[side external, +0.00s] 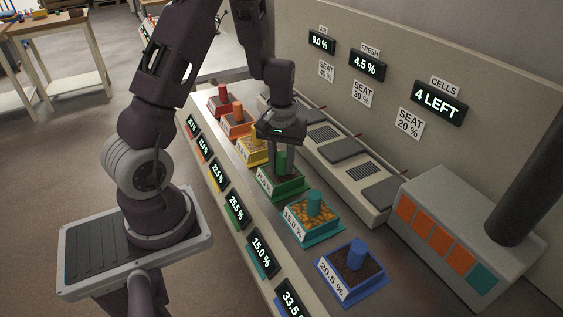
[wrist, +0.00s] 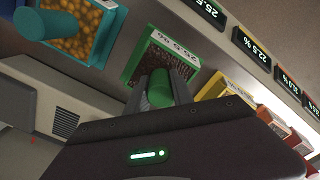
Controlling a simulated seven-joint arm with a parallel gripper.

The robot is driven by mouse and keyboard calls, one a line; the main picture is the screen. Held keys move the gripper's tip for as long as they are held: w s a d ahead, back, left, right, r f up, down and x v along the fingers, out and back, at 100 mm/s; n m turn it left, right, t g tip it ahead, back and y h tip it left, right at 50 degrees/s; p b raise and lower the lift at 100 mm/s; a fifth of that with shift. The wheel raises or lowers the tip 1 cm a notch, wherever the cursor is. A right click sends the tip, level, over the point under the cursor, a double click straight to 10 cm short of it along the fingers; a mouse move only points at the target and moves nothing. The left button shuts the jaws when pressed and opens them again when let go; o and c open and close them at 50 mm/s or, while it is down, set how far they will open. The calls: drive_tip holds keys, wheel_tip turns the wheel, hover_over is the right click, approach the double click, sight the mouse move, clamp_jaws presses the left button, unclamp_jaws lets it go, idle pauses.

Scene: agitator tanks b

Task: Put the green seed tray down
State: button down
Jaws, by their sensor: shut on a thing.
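The green seed tray (side external: 283,190) is a square tray of dark brown fill with an upright green post in its middle. In the side view it sits in the row on the bench, between the yellow and teal trays. My gripper (side external: 282,168) points down over it, shut on the green post. In the wrist view the green tray (wrist: 150,62) shows beyond the fingers, and its post (wrist: 160,90) is between them. Its label reads about 25.5 %. I cannot tell whether its underside touches the bench or is slightly above it.
Red (side external: 224,102), orange (side external: 237,124) and yellow (side external: 251,150) trays stand behind; teal (side external: 312,216) and blue (side external: 354,263) trays stand in front. A raised grey ledge with dark plates and grilles (side external: 358,172) runs along the right. Percentage displays (side external: 237,211) line the left edge.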

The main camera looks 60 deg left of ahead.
drive_tip(key=shift+f, duration=0.15)
drive_tip(key=c, duration=1.1)
unclamp_jaws()
wheel_tip(320, 180, up, 12)
drive_tip(key=s+d+r+m+t, duration=0.3)
drive_tip(key=s+d+r+m, duration=0.3)
drive_tip(key=d+r, duration=0.5)
drive_tip(key=s+d+r+m+t, duration=0.1)
drive_tip(key=s+d+m+t, duration=0.1)
drive_tip(key=s, duration=0.7)
drive_tip(key=shift+s+d+m+t, duration=0.3)
drive_tip(key=shift+s+d+m, duration=0.15)
drive_tip(key=shift+d, duration=0.6)
